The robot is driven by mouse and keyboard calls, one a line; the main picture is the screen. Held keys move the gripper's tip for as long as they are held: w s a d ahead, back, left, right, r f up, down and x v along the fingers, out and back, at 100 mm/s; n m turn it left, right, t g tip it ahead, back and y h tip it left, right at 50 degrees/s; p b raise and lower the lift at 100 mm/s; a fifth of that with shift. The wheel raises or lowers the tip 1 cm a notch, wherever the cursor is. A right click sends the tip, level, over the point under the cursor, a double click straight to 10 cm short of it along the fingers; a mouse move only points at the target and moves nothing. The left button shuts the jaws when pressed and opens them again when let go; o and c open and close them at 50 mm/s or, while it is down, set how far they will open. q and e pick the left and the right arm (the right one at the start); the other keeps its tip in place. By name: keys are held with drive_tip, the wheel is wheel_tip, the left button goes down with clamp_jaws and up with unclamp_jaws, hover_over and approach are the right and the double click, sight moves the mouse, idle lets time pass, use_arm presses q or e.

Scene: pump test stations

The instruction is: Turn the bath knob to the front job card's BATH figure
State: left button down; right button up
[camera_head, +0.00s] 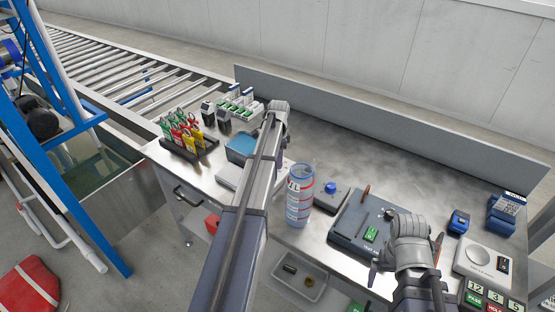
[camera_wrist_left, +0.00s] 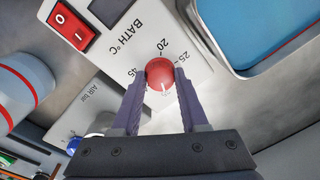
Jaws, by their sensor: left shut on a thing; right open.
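The red bath knob (camera_wrist_left: 158,72) sits on a white panel (camera_wrist_left: 140,38) marked BATH °C in the left wrist view. Its white line points down in the picture, towards my gripper's palm. The figures 20, 25 and 45 show around it; others are hidden by the fingers. My left gripper (camera_wrist_left: 162,78) is shut on the knob, a finger at each side. In the head view my left arm hides the knob and gripper. The blue bath (camera_head: 240,146) stands just left of that arm. My right gripper (camera_head: 406,258) is open above the bench's front right. I cannot make out the front job card.
A red rocker switch (camera_wrist_left: 71,25) is beside the knob, and an AIR bar panel (camera_wrist_left: 88,108) lies nearby. A clear striped cylinder (camera_head: 300,196) stands right of my left arm.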

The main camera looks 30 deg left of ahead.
idle(0.5)
use_arm(q)
drive_tip(key=shift+c, duration=2.2)
unclamp_jaws()
drive_tip(key=shift+r, duration=0.15)
use_arm(e)
drive_tip(key=shift+r, duration=0.15)
use_arm(q)
wheel_tip(320, 180, up, 8)
drive_tip(key=p, duration=0.8)
drive_tip(key=shift+s+d+f, duration=0.15)
drive_tip(key=shift+f, duration=0.05)
use_arm(e)
wheel_tip(320, 180, up, 8)
drive_tip(key=shift+f, duration=0.2)
use_arm(q)
drive_tip(key=shift+f, duration=0.2)
use_arm(e)
drive_tip(key=shift+f, duration=0.2)
use_arm(q)
drive_tip(key=f+b, duration=0.3)
drive_tip(key=b, duration=0.1)
drive_tip(key=f+b, duration=0.4)
drive_tip(key=shift+w+a+f, duration=0.2)
drive_tip(key=shift+f, duration=0.1)
use_arm(e)
wheel_tip(320, 180, down, 8)
drive_tip(key=shift+r, duration=0.2)
